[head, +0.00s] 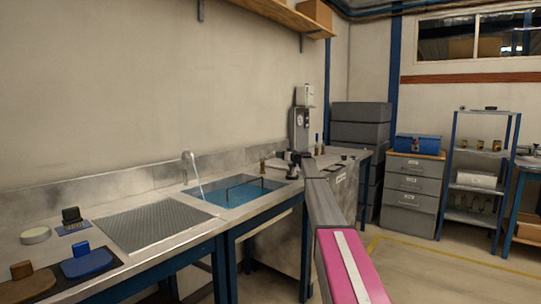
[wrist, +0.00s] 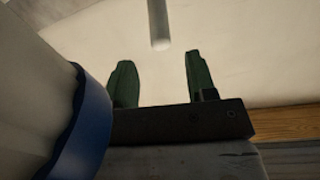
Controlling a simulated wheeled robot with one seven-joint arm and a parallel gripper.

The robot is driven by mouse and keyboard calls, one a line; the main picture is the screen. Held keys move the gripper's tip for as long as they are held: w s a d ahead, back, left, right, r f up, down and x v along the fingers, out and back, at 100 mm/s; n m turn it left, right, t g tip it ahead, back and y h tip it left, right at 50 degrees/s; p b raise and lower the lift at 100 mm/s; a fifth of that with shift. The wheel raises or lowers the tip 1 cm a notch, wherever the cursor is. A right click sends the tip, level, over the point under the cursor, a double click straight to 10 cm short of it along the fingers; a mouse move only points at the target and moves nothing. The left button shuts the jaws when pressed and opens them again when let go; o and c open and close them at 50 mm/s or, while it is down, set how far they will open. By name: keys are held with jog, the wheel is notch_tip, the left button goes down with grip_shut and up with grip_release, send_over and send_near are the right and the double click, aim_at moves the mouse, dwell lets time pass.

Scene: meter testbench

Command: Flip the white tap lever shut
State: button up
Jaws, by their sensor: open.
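A pale tap (head: 188,160) stands at the back edge of the sink basin (head: 240,192) in the head view. A stream of water runs from it into the basin. Its lever is too small to make out there. My gripper (head: 296,158) is at the far end of my arm, to the right of the tap and apart from it, near the basin's right end. In the wrist view my gripper (wrist: 158,58) has its two green fingers spread, with nothing held.
A grey dispenser-like unit (head: 300,128) stands behind my gripper. A perforated drainboard (head: 150,222) lies left of the basin, with blue and brown blocks further left. Grey crates (head: 360,125) are stacked at the right. A wooden shelf (head: 270,14) hangs above.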

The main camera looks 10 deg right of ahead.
aim_at(268, 157)
jog(key=x, duration=0.8)
jog(key=shift+w+a, duration=0.15)
jog(key=shift+w, duration=0.1)
jog(key=shift+c, duration=0.4)
jog(key=shift+s, duration=0.1)
grip_shut()
